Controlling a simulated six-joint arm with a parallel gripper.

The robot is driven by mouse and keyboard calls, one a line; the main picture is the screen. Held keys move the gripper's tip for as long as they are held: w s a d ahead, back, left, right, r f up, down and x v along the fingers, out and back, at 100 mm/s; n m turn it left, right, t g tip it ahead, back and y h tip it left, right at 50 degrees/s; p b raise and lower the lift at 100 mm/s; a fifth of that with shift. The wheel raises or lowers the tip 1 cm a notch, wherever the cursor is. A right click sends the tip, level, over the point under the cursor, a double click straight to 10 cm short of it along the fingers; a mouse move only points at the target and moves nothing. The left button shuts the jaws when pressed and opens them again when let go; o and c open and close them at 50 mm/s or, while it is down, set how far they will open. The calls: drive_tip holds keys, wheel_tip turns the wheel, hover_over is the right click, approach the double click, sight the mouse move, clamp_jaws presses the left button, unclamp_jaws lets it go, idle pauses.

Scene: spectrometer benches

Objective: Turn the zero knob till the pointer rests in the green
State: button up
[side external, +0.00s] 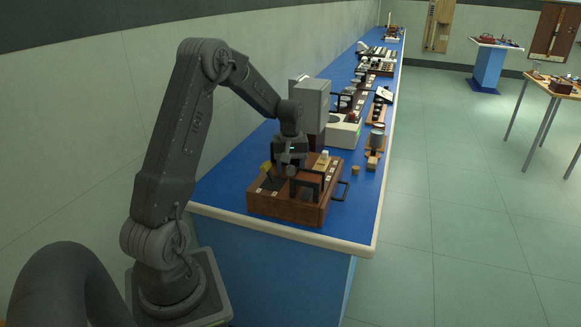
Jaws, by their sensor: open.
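My gripper (305,186) points down over a brown wooden case (290,211) near the front end of the blue bench. Its two dark fingers are apart, with no object visible between them. I cannot tell whether they touch anything on the case. Small dark and pale parts sit on the case top, partly hidden by my gripper. The zero knob, the pointer and the green zone cannot be made out at this size. A cream instrument (343,134) with a small red part on top stands behind the case.
A grey box (312,104) stands upright close behind my wrist. A dark handle (341,190) sticks out of the case's right side. A small cork-coloured piece (355,170) and several instruments line the blue bench (230,187). The bench top left of the case is clear.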

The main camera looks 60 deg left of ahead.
sight(290, 167)
wheel_tip(290, 167, up, 14)
idle(0.6)
wheel_tip(290, 167, down, 14)
drive_tip(key=m, duration=0.5)
drive_tip(key=shift+r, duration=0.25)
drive_tip(key=shift+c, duration=0.4)
